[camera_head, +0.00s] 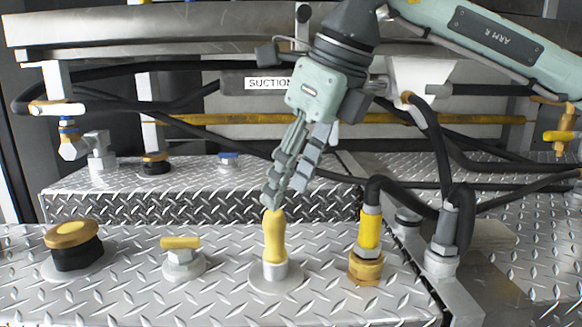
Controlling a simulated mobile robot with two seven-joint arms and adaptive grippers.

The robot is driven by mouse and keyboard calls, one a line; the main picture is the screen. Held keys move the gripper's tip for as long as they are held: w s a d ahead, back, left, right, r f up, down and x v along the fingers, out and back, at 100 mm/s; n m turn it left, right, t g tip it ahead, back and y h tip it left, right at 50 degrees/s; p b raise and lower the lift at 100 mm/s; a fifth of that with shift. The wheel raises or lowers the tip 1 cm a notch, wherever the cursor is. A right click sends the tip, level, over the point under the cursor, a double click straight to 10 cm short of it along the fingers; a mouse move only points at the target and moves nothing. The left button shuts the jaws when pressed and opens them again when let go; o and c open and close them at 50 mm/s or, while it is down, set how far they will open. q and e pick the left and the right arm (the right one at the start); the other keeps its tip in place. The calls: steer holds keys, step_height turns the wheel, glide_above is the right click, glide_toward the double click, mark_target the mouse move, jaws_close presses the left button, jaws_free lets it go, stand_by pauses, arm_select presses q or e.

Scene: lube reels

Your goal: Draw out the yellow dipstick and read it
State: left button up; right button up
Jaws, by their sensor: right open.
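The yellow dipstick (274,236) stands upright in a round metal collar (275,272) on the diamond-plate deck. Only its handle shows; the rest is hidden below the collar. My right gripper (276,198) comes down from above, its fingers pointing down and slightly left. It is open, with its fingertips at the top of the yellow handle. I cannot tell whether the fingertips touch it. My left gripper is not in view.
A brass-capped filler (74,238) and a yellow-handled valve (182,258) stand to the left. A yellow hose fitting (368,232) with a black hose stands close on the right. A raised diamond-plate step (200,188) lies behind. A SUCTION label (268,84) hangs at the back.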

mark_target(277, 213)
steer(key=shift+x, duration=3.55)
steer(key=shift+s, duration=0.1)
